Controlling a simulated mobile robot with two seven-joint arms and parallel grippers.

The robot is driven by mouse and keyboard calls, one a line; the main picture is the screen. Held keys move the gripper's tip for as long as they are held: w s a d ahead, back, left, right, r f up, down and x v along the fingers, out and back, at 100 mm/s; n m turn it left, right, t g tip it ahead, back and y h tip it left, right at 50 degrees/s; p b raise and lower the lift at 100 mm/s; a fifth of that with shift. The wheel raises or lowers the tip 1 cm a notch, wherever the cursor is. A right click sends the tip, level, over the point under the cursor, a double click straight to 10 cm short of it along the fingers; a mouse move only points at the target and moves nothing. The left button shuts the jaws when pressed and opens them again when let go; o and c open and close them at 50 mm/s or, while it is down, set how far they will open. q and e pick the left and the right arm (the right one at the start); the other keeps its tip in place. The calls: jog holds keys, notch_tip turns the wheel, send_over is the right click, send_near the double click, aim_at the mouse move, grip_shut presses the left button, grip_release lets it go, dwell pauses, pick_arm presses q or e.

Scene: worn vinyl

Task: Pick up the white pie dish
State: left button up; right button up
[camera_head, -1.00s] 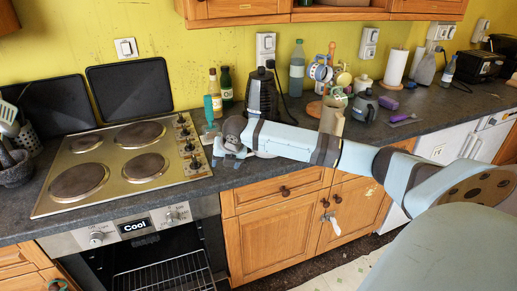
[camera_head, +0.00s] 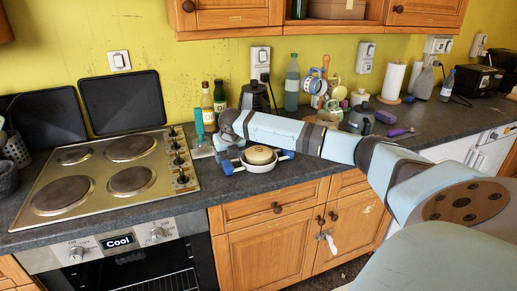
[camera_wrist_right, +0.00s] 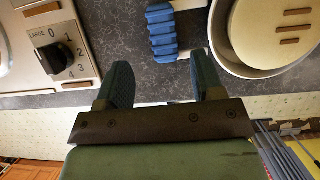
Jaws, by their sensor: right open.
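The white pie dish (camera_head: 270,167) stands on the dark worktop near its front edge, right of the hob. It has blue grips on its handles, and a round tan piece (camera_head: 259,155) sits in it. In the wrist view the dish (camera_wrist_right: 232,58) is at the upper right, partly cut off, with its left blue grip (camera_wrist_right: 163,34) near the top middle. My right gripper (camera_wrist_right: 160,84) is open and empty, its two fingers pointing toward that grip with a gap between. In the head view my right gripper (camera_head: 222,147) is just left of the dish. My left gripper is not in view.
The hob (camera_head: 105,178) with its knobs lies to the left, above the oven. Behind my right arm stand bottles (camera_head: 220,100), a dark appliance (camera_head: 254,97) and a mug rack (camera_head: 325,90). A purple item (camera_head: 398,132) lies farther right. Wall cupboards hang above.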

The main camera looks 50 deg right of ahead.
aim_at(228, 164)
jog(key=x, duration=0.6)
jog(key=shift+d+r, duration=0.1)
jog(key=shift+d, duration=0.15)
jog(key=shift+r, duration=0.1)
grip_shut()
